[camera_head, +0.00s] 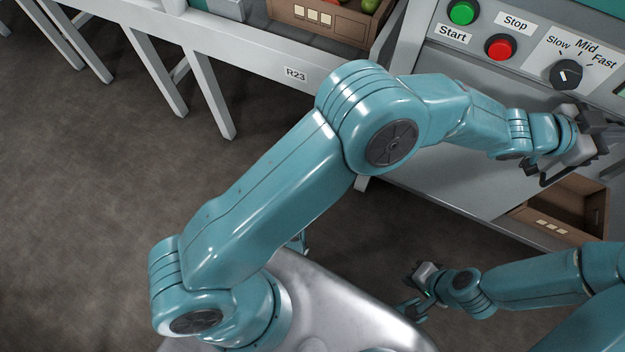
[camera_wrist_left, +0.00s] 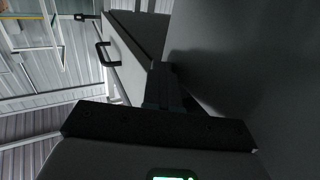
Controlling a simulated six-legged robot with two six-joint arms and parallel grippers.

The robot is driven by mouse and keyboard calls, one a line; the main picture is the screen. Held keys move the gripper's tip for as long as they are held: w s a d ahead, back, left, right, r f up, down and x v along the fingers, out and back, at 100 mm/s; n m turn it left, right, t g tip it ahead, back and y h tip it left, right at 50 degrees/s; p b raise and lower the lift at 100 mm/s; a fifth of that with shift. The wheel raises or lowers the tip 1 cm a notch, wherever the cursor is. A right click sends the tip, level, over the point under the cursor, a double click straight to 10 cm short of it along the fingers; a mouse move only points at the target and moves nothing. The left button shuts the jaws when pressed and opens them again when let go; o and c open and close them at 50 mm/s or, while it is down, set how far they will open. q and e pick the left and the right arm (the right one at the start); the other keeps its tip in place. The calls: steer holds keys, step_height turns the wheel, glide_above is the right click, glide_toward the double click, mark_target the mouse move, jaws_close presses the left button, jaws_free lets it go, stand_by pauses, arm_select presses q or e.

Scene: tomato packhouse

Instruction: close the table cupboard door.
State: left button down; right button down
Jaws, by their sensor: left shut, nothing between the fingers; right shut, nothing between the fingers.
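The pale door panel (camera_wrist_left: 125,48) stands open in the left wrist view, at a steep angle, with a black bar handle (camera_wrist_left: 103,54) on its left face. My left gripper's dark fingers (camera_wrist_left: 162,85) are shut and empty, close to the panel's lower edge; I cannot tell if they touch it. In the head view the left gripper (camera_head: 597,135) is at the right, below the control panel, with its fingertips partly hidden. The door cannot be made out clearly there. My right gripper (camera_head: 420,290) is shut and empty, low over the dark floor.
The control panel (camera_head: 480,75) has start and stop buttons and a speed knob (camera_head: 567,74). A brown crate (camera_head: 556,228) sits below it at the right. A grey table marked R23 (camera_head: 295,74) holds another crate (camera_head: 325,22). The floor at the left is clear.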

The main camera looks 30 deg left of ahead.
arm_select(q)
steer(key=shift+w+a+f, duration=0.1)
steer(key=shift+f, duration=0.05)
stand_by(0.4)
steer(key=p+v, duration=0.3)
steer(key=v, duration=1.3)
steer(key=a+f+n+y, duration=0.8)
steer(key=a+f+n, duration=0.1)
steer(key=a+f, duration=1.15)
steer(key=s+a+f+n+g+y, duration=0.3)
steer(key=s+a+f+g, duration=0.2)
steer(key=s+f, duration=0.6)
steer(key=s+f+n+g, duration=0.2)
steer(key=s+g, duration=0.2)
steer(key=s, duration=0.7)
step_height(320, 180, up, 30)
steer(key=p, duration=2.9)
steer(key=shift+f+m+p, duration=0.15)
steer(key=shift+m+p, duration=0.15)
steer(key=shift+p, duration=0.1)
